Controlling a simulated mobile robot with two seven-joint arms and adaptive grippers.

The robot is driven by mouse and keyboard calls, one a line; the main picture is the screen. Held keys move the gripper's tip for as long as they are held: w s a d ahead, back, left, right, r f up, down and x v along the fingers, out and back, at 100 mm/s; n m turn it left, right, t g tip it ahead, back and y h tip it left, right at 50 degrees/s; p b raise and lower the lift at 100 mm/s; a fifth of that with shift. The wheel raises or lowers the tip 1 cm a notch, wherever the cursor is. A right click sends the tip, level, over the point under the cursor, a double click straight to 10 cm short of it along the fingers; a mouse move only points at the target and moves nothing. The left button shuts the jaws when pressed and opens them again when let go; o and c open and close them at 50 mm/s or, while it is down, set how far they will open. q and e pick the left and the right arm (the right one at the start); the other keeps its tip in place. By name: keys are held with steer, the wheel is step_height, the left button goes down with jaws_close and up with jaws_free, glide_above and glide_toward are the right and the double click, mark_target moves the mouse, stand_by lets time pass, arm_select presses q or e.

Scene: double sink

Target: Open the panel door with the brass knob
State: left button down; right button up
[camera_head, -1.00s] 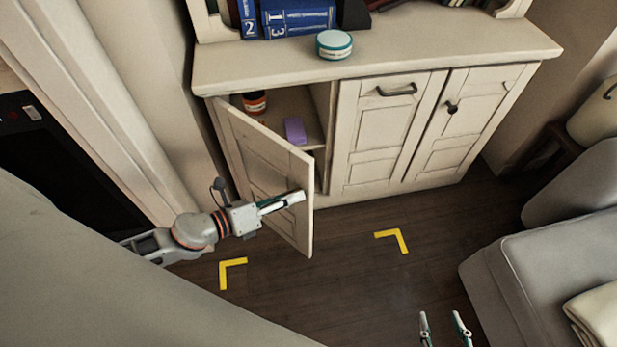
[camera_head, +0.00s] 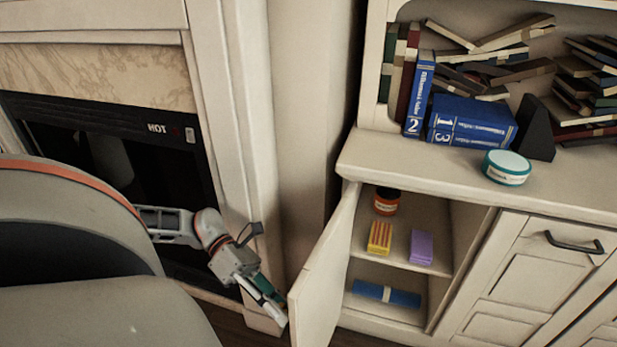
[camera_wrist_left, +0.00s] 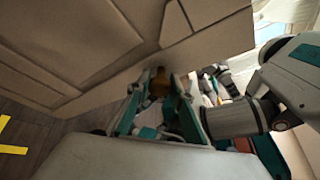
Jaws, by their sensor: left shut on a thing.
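The panel door (camera_head: 323,270) of the cream cabinet stands wide open, hinged at its left side. Its panelled face also fills the upper left of the left wrist view (camera_wrist_left: 85,45). My left gripper (camera_head: 277,306) is at the outer side of the door near its free edge. In the left wrist view its fingers (camera_wrist_left: 155,100) are shut on the brass knob (camera_wrist_left: 158,85), which shows as a small brownish shape. The knob is hidden in the head view.
Inside the open compartment are an orange jar (camera_head: 387,200), a striped yellow box (camera_head: 379,238), a purple box (camera_head: 421,247) and a blue roll (camera_head: 387,294). A teal jar (camera_head: 507,168) stands on the countertop. A fireplace (camera_head: 95,120) lies left of the door.

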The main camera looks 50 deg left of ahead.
arm_select(q)
steer(key=shift+s+a+m+g, duration=0.15)
steer(key=shift+a+m+g, duration=0.15)
steer(key=shift+a, duration=0.3)
steer(key=shift+s+a+m+g, duration=0.15)
steer(key=shift+a+m+g, duration=0.15)
steer(key=shift+a, duration=0.3)
arm_select(e)
steer(key=shift+w+a+r, duration=0.25)
steer(key=shift+r, duration=0.1)
arm_select(q)
steer(key=c, duration=1.8)
jaws_free()
steer(key=shift+o, duration=0.2)
